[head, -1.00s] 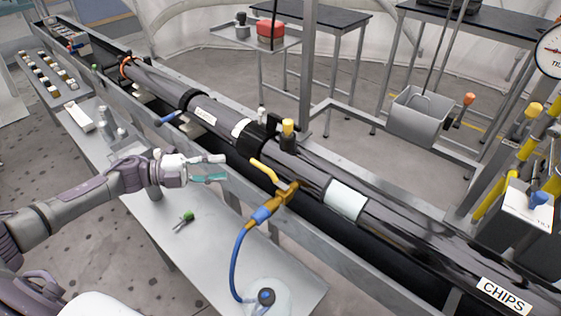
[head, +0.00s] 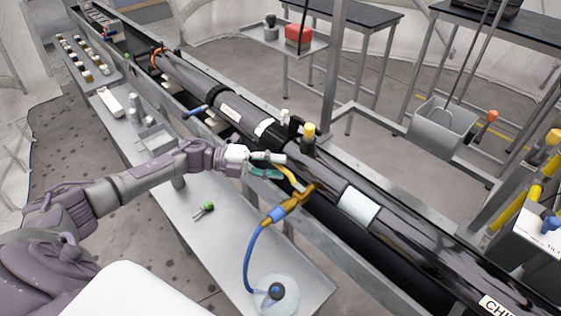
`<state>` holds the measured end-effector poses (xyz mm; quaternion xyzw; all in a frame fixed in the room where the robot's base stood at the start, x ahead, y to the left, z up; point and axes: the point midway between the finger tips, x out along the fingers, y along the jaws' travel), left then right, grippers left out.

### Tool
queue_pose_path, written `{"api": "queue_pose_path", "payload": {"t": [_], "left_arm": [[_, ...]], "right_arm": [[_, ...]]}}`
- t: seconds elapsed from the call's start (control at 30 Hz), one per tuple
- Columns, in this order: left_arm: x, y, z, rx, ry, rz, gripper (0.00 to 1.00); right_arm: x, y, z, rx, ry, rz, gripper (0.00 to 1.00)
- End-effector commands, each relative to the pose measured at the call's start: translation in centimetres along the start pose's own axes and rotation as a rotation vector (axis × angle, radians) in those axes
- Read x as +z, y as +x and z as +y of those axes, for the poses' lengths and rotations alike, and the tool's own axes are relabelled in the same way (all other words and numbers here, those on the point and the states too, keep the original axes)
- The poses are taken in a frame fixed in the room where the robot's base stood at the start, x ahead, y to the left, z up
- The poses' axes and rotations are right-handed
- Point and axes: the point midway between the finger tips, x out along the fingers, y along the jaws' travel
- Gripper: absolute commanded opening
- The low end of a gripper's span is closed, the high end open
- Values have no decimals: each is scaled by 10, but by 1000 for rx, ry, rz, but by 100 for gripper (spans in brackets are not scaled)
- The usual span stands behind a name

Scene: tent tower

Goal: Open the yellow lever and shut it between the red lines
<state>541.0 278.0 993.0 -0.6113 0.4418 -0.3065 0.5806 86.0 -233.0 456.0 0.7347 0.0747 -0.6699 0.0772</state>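The yellow lever (head: 291,178) sits on a brass-coloured valve (head: 299,196) on the side of the long black tube. A blue hose fitting (head: 275,213) is joined below the valve. My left gripper (head: 280,166) is at the lever's free end, with one pale finger above and one teal finger below. The fingers are apart, and the lever's tip is beside or partly between them; I cannot tell if they touch it. No red lines can be made out. My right gripper is out of view.
The black tube (head: 415,238) runs diagonally across the view in a grey metal trough. A grey bench (head: 212,250) in front holds a green-topped item (head: 208,207) and a clear round vessel (head: 275,293). A yellow-capped post (head: 309,133) stands on the tube behind the lever.

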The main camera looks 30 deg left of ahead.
Motion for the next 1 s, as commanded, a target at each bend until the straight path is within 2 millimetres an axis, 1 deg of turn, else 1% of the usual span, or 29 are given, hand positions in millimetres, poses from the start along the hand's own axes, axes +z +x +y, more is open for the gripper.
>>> {"api": "queue_pose_path", "payload": {"t": [0.1, 0.17, 0.47, 0.5, 0.7, 1.0], "left_arm": [[0, 10, -1, -1, -1, 0, 39], [0, 13, 0, 0, -1, -1, 39], [0, 15, 0, 0, 0, -1, 39], [0, 15, 0, 0, 0, -1, 33], [0, 15, 0, 0, 0, -1, 0], [0, 14, 0, 0, -1, -1, 0]], "right_arm": [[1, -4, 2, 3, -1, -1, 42], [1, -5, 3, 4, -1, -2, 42], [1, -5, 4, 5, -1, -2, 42], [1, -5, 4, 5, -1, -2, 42], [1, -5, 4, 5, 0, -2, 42], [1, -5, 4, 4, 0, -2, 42]]}}
